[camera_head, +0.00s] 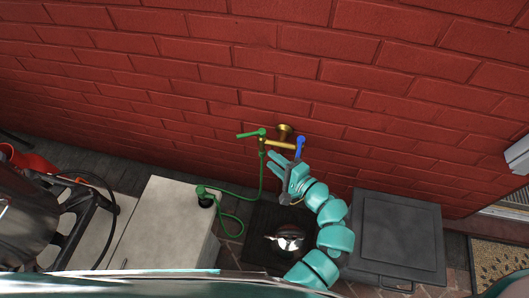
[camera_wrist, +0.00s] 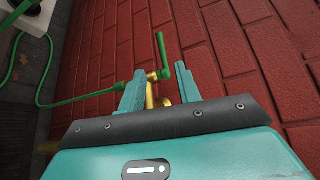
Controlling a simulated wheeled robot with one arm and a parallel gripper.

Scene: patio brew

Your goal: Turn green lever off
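A brass tap (camera_head: 278,143) sticks out from the brick wall in the head view. Its green lever (camera_head: 251,133) points left and its blue lever (camera_head: 300,145) stands on the right. In the wrist view the green lever (camera_wrist: 162,48) rises just beyond the fingertips, with brass tap parts (camera_wrist: 151,96) showing between the fingers. My teal gripper (camera_head: 277,163) is just below the tap in the head view. In the wrist view my gripper (camera_wrist: 158,80) is open, its two fingers apart. I cannot tell whether a finger touches the tap.
A green hose (camera_head: 262,175) hangs from the tap and loops to a pale cabinet (camera_head: 165,225) on the left. A metal kettle (camera_head: 289,237) stands below my arm. A dark grey box (camera_head: 399,235) stands on the right. A large pot (camera_head: 25,215) is at far left.

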